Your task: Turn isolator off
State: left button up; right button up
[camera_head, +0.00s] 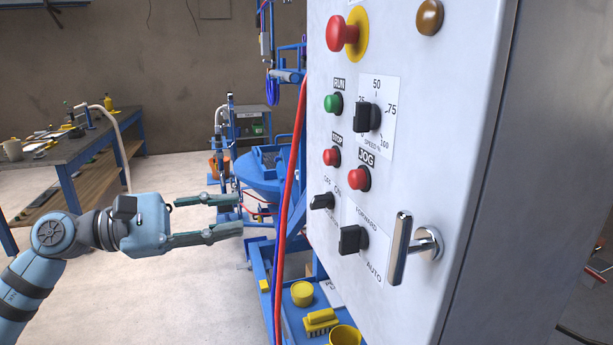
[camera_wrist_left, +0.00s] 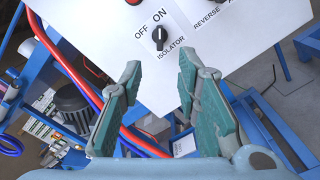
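The isolator switch (camera_head: 322,201) is a small black knob at the lower left of the grey control panel (camera_head: 440,120), with OFF and ON printed above it. In the left wrist view the isolator knob (camera_wrist_left: 160,38) lies ahead, between and beyond the fingertips. Its long axis runs up and down in that picture and lines up with the ON label. My left gripper (camera_head: 241,213) is open and empty, left of the panel and apart from the knob. Its two fingers (camera_wrist_left: 158,66) also show spread in the left wrist view. My right gripper is not in view.
Near the isolator are a black forward/auto selector (camera_head: 350,240), a red stop button (camera_head: 332,157) and a metal door handle (camera_head: 400,248). A red hose (camera_head: 290,190) hangs along the panel's left edge. A blue mixer frame (camera_head: 262,172) stands behind. A workbench (camera_head: 70,150) is far left.

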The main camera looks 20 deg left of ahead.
aim_at(312, 203)
pick_arm(q)
jog(key=p+x, duration=0.4)
jog(key=x, duration=0.9)
jog(key=shift+a, duration=0.1)
jog(key=shift+w+d+f, duration=0.15)
jog(key=shift+w+d, duration=0.15)
jog(key=shift+d, duration=0.05)
jog(key=shift+a, duration=0.1)
grip_shut()
